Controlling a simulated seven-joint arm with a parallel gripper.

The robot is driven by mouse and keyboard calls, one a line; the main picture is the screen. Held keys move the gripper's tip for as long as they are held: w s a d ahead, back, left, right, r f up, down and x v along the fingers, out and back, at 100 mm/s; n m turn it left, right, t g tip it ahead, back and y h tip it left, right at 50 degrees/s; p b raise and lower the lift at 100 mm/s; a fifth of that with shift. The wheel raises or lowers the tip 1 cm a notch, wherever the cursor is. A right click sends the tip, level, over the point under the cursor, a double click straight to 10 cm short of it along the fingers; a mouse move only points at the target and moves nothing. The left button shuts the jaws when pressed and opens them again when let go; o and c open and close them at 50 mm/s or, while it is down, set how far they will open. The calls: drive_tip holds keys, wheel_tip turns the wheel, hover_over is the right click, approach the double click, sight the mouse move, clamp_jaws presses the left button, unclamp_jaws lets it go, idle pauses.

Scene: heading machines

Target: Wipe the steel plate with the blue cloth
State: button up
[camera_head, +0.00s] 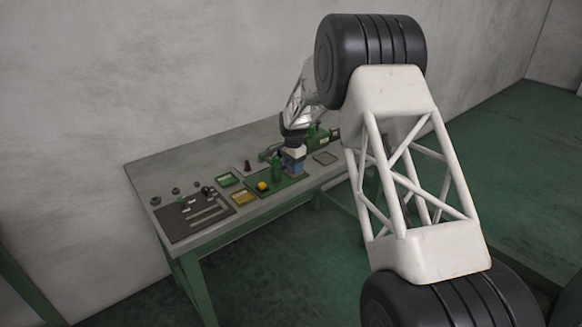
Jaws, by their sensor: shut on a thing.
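My gripper (293,163) points down over the right half of the bench. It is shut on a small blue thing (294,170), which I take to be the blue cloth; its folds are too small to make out. The cloth is at the right end of a green machine base, and I cannot tell whether it touches it. A flat grey square plate (325,158) lies on the bench right of my gripper. A lighter grey flat piece (243,169) lies to the left, behind the green base. I cannot tell for certain which is the steel plate.
The bench (160,172) has green legs. The green machine (277,170) stands beside my gripper, with a yellow knob (262,186). A green tray (228,180), a yellow tray (242,197) and a dark mat (183,230) with metal bars lie left. A wall stands behind.

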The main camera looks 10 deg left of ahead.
drive_tip(key=shift+d+f, duration=0.2)
drive_tip(key=shift+f, duration=0.05)
drive_tip(key=shift+w+d, duration=0.75)
drive_tip(key=shift+d, duration=0.1)
drive_tip(key=shift+w+d, duration=0.3)
drive_tip(key=shift+w, duration=0.1)
drive_tip(key=shift+r, duration=0.1)
drive_tip(key=shift+s+d+r, duration=0.15)
drive_tip(key=shift+s, duration=0.05)
